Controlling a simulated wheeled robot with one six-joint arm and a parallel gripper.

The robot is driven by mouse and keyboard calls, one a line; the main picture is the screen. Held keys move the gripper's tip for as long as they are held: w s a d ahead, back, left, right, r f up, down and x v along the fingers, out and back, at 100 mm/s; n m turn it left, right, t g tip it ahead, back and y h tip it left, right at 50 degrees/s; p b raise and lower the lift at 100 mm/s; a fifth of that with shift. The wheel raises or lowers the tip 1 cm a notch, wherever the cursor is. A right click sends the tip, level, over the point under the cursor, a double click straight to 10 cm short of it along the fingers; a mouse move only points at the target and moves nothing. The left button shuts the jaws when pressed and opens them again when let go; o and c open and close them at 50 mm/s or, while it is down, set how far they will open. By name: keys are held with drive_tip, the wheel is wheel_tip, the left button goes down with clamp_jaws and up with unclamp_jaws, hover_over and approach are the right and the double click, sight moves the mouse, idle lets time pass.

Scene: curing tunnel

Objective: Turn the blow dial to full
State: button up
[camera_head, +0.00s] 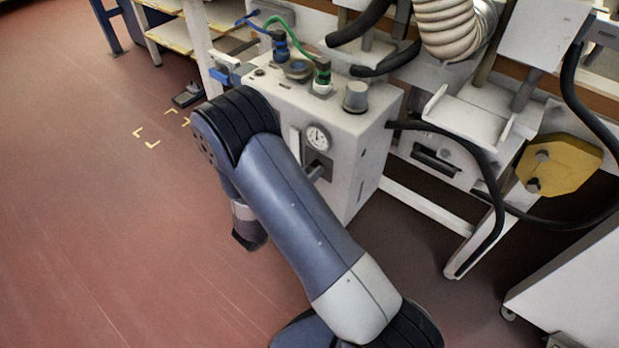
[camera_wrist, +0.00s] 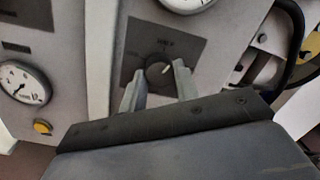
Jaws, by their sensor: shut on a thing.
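The blow dial (camera_wrist: 158,72) is a round dark knob on a dark plate (camera_wrist: 190,48) on the grey cabinet front. A short white mark on it points up and to the right in the wrist view. My gripper (camera_wrist: 158,82) has one pale finger on each side of the dial and is shut on it. In the head view the cabinet (camera_head: 372,150) stands behind my arm.
A round gauge (camera_head: 316,138) sits on the cabinet front. Another gauge (camera_wrist: 24,84) and a yellow button (camera_wrist: 42,127) are left of the dial. A black hose (camera_head: 455,140) runs right from the cabinet. The red floor at left is mostly clear.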

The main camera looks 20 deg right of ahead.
drive_tip(key=shift+w+a+m+g+b, duration=0.1)
drive_tip(key=shift+m+g+b, duration=0.2)
drive_tip(key=shift+m+b, duration=4.4)
drive_tip(key=m+p, duration=0.2)
drive_tip(key=shift+m, duration=0.3)
drive_tip(key=o, duration=1)
drive_tip(key=shift+c, duration=0.2)
drive_tip(key=p+v, duration=0.2)
drive_tip(key=v, duration=0.8)
drive_tip(key=shift+s+a, duration=0.2)
drive_tip(key=shift+a, duration=0.15)
